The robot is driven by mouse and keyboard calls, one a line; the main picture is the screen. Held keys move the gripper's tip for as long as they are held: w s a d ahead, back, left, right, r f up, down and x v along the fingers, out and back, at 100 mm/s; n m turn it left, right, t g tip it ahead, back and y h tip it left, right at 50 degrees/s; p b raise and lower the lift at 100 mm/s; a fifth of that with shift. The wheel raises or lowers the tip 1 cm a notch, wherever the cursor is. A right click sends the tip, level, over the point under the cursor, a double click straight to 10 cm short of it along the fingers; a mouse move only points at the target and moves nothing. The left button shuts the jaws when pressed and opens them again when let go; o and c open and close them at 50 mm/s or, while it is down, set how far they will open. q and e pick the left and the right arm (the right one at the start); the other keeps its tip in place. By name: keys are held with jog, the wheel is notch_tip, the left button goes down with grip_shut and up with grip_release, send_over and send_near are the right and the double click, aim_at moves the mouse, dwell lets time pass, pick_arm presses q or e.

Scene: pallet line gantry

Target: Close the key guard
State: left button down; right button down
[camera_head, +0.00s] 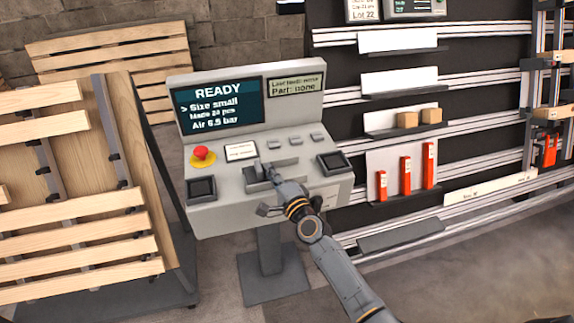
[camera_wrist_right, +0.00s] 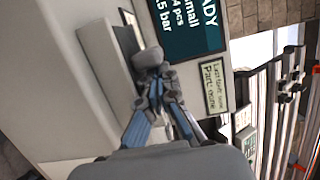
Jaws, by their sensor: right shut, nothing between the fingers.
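The grey console (camera_head: 230,217) stands in the middle of the head view. A light grey plate, apparently the key guard (camera_head: 255,186), sits on its panel below the screen, partly hidden by my right gripper (camera_head: 269,172). In the right wrist view, the guard (camera_wrist_right: 103,75) stands out from the panel with a dark gap beside it. My right gripper (camera_wrist_right: 152,72) is shut and empty, its fingertips close to the guard's edge. I cannot tell whether they touch it. The key itself cannot be made out. My left gripper is not in view.
A red emergency button (camera_head: 201,153) is on the panel's left, with dark square boxes (camera_head: 201,189) and (camera_head: 333,162) at either side. The screen (camera_head: 221,104) rises behind. A slatted wooden pallet (camera_head: 80,245) is at left and a rack (camera_head: 385,158) at right.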

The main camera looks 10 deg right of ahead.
jog(key=shift+s+a, duration=0.1)
jog(key=shift+a, duration=0.15)
jog(key=shift+s+f, duration=0.1)
jog(key=shift+s, duration=0.15)
jog(key=v, duration=1.2)
jog(key=s+d+f+n+g+h, duration=0.1)
jog(key=s+f+n+g, duration=0.3)
jog(key=f, duration=0.7)
jog(key=s+d+f+n+g+h, duration=0.15)
jog(key=s+f, duration=0.45)
jog(key=f, duration=0.6)
jog(key=s+d+f+n+g, duration=0.1)
jog(key=s+f+n+g, duration=0.25)
jog(key=f, duration=0.75)
jog(key=s+d+f+n+g, duration=0.2)
jog(key=s+f, duration=0.3)
jog(key=s, duration=0.5)
jog(key=s+d+f+n+g+h, duration=0.1)
jog(key=s+d+f+n+g, duration=0.1)
jog(key=s+f, duration=0.4)
jog(key=s+d+f+n+g+h, duration=0.1)
jog(key=s+d+f+n+g, duration=0.1)
jog(key=s, duration=1.4)
notch_tip(320, 180, down, 3)
jog(key=shift+d+f+n+g, duration=0.2)
jog(key=shift+d+n+g, duration=0.2)
jog(key=shift+n+g, duration=0.5)
jog(key=shift+s+h, duration=0.1)
jog(key=shift+h, duration=0.15)
